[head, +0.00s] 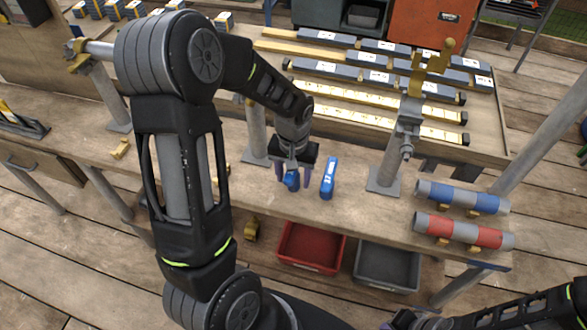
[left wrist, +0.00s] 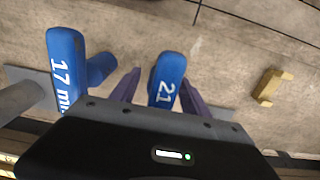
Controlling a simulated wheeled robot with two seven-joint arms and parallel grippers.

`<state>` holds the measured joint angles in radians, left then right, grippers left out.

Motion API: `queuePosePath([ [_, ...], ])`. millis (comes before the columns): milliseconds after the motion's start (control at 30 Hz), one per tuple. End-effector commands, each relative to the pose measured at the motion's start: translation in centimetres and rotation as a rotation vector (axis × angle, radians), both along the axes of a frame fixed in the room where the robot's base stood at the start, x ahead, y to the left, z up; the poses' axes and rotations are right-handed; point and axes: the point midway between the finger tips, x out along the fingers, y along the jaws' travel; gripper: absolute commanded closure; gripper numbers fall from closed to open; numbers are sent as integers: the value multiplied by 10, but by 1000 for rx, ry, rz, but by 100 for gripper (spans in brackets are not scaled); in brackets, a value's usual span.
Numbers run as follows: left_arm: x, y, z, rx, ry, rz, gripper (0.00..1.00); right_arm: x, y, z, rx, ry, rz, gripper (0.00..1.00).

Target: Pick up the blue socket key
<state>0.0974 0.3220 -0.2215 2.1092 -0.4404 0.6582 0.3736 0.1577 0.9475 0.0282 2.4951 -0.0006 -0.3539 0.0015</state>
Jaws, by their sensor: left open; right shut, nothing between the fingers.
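Two blue socket keys are on the bench. One, marked 21 (left wrist: 167,72), lies between the spread purple fingers of my left gripper (head: 293,177); its blue end also shows below that gripper in the head view (head: 292,183). The fingers stand on either side of it, and I cannot tell whether they touch it. The other, marked 17 mm (left wrist: 66,65), is beside it, outside the fingers, and shows to the right in the head view (head: 328,178). My left gripper is open. My right gripper (head: 397,322) is shut and empty at the bottom edge, partly cut off.
A metal post (head: 393,150) stands right of the keys, and another (head: 256,130) left of them. Red-blue-grey pipes (head: 463,197) lie at the right end. A red bin (head: 311,248) and a grey bin (head: 387,267) sit below. A yellow bracket (left wrist: 270,86) lies near the key marked 21.

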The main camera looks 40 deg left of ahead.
Motion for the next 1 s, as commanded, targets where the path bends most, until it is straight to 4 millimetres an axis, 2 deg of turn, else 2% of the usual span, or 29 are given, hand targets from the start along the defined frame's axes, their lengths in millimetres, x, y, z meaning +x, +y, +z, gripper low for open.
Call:
queuePosePath([
  [600,0,0,-1,0,-1,1,47,0,0,0,0,0,0,100],
  [1000,0,0,-1,0,0,1,80,0,0,0,0,0,0,100],
])
